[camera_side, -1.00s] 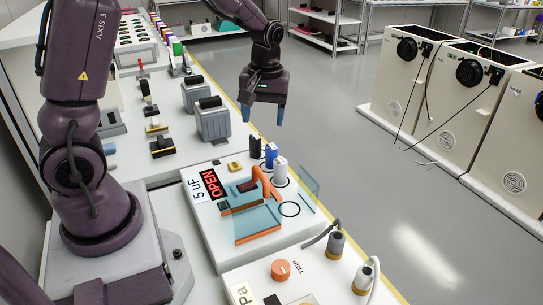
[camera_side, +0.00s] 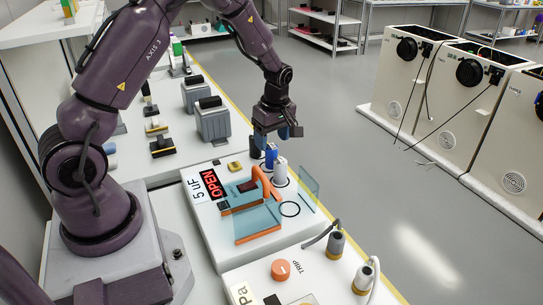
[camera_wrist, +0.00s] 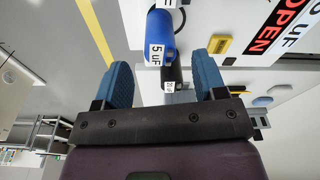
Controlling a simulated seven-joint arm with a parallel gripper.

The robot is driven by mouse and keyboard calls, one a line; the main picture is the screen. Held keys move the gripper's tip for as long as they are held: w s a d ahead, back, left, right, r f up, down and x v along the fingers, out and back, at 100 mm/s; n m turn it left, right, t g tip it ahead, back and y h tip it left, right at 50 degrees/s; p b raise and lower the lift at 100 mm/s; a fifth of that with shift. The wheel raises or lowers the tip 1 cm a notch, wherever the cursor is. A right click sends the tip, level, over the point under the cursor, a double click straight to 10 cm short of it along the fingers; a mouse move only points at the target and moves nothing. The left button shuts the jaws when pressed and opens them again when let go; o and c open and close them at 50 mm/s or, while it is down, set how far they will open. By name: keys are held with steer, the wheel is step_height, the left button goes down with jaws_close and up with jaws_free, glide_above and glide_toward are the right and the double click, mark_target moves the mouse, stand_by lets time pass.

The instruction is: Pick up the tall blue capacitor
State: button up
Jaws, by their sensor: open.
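The blue capacitor (camera_side: 271,154) stands upright on the white panel, between a black capacitor (camera_side: 255,151) and a white capacitor (camera_side: 281,171). In the wrist view the blue capacitor (camera_wrist: 160,36), labelled "5 uF", lies just beyond the fingertips at the top. The black capacitor (camera_wrist: 171,74) shows in the gap between the fingers. My gripper (camera_side: 277,136) has its blue fingers apart and is low over the far end of the capacitor row. My gripper (camera_wrist: 164,72) holds nothing in the wrist view. The side view does not show whether it touches a capacitor.
An orange handle (camera_side: 264,183) and clear teal guards (camera_side: 258,222) stand in front of the capacitors. An "OPEN" sign (camera_side: 211,183) lies left of them. A grey boxed unit (camera_side: 213,122) stands behind on the left. Open floor (camera_side: 370,205) is to the right.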

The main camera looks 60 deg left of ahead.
mark_target(272, 146)
steer(key=shift+a+f, duration=0.2)
steer(key=shift+f, duration=2.5)
steer(key=c, duration=1)
